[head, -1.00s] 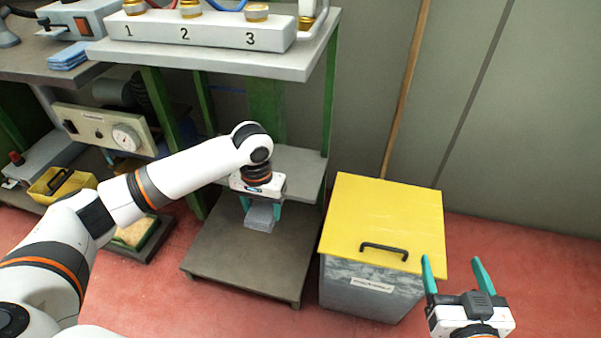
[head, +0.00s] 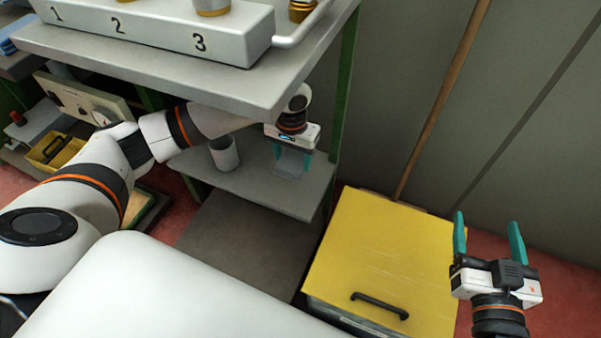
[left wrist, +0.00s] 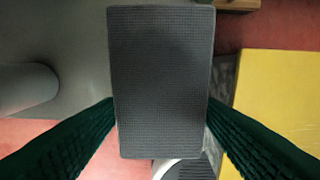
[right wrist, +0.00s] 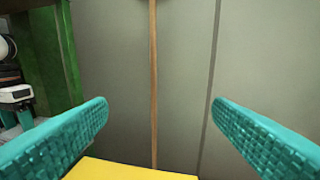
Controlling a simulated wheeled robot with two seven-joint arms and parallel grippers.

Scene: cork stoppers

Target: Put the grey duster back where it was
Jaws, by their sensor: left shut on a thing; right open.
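The grey duster (head: 290,165) is a folded grey cloth. My left gripper (head: 291,152) is shut on it, over the middle shelf (head: 310,190) near that shelf's right end. In the left wrist view the duster (left wrist: 161,80) fills the middle, between the two green fingers. I cannot tell whether the duster touches the shelf. My right gripper (head: 488,235) is open and empty, right of the yellow lid; its fingers also show in the right wrist view (right wrist: 160,120).
A yellow-lidded bin (head: 385,260) stands right. A wooden pole (head: 440,100) leans on the wall behind.

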